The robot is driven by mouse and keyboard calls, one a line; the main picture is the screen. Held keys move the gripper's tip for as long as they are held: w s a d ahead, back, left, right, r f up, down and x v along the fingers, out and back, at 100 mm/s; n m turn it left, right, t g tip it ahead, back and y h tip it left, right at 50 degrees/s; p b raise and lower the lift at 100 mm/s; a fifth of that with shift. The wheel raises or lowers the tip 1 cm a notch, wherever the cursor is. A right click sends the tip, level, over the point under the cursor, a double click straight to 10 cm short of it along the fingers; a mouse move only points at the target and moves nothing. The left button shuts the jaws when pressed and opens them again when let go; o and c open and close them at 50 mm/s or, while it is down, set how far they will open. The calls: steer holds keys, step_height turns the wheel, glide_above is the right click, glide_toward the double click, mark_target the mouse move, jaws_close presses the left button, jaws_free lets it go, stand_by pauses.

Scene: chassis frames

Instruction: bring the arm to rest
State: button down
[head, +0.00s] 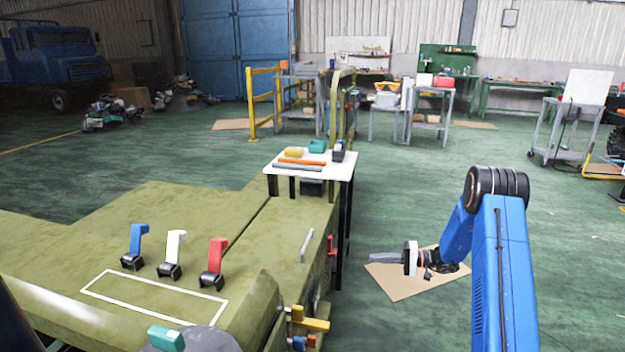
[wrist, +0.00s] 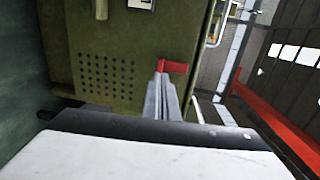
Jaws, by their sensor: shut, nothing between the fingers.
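My blue arm reaches down on the right of the head view, and my gripper (head: 385,257) points left toward the side of the green chassis (head: 150,215). The gripper is shut and empty, in free air beside the chassis and the small table's legs. In the wrist view, the closed fingers (wrist: 161,90) show in the middle. A red handle (wrist: 173,67) appears just past the fingertips; I cannot tell whether they touch it. The green chassis side with a grid of holes (wrist: 105,78) fills the wrist view's upper left.
A small white table (head: 338,172) with several tools stands by the chassis. Blue, white and red levers (head: 215,256) rise from the chassis top. A cardboard sheet (head: 400,284) lies on the floor below my gripper. The green floor behind the arm is open.

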steer(key=s+a+r+n+g+h, duration=0.25)
steer(key=s+a+r, duration=0.25)
steer(key=s+r, duration=0.65)
steer(key=s+a+r+n+g+h, duration=0.15)
steer(key=s+a+r+h, duration=0.3)
steer(key=s+r, duration=0.7)
steer(key=s+d+r+t+h, duration=0.1)
steer(key=s+d+h, duration=0.1)
steer(key=s, duration=0.8)
steer(key=s+d+r+t+h, duration=0.1)
steer(key=s+h, duration=0.3)
steer(key=s, duration=0.6)
steer(key=s+d+r+t+h, duration=0.1)
steer(key=s+d+t+h, duration=0.1)
steer(key=s, duration=0.9)
steer(key=shift+d+r+m+t+h, duration=0.3)
steer(key=shift+d+m+h, duration=0.15)
steer(key=shift+d, duration=0.65)
